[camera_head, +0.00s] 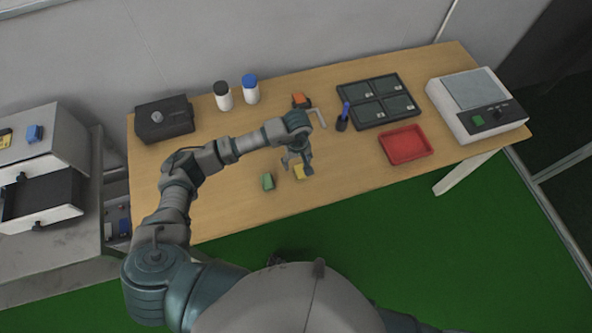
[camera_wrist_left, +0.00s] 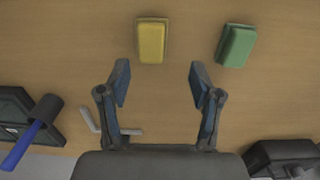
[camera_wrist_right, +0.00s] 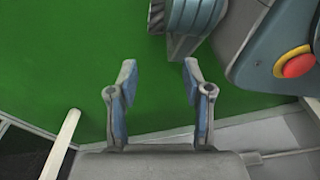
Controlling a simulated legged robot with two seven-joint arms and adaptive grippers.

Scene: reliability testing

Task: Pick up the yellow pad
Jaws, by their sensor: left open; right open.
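The yellow pad (camera_head: 299,172) lies on the wooden table near its front edge, partly hidden by my left gripper (camera_head: 297,162) in the head view. In the left wrist view the yellow pad (camera_wrist_left: 152,41) is whole, beyond the fingertips and roughly between their lines. My left gripper (camera_wrist_left: 158,82) is open and empty, apart from the pad. A green pad (camera_head: 267,181) lies to the left of the yellow one in the head view; it shows at the right in the left wrist view (camera_wrist_left: 236,45). My right gripper (camera_wrist_right: 160,75) is open and empty over green floor.
A red tray (camera_head: 405,145), a dark compartment tray (camera_head: 376,101) and a white scale (camera_head: 476,104) stand to the right. A blue-handled tool (camera_head: 343,117), an orange-topped item (camera_head: 300,100), two bottles (camera_head: 223,96) and a black box (camera_head: 164,119) are behind. The table's front left is clear.

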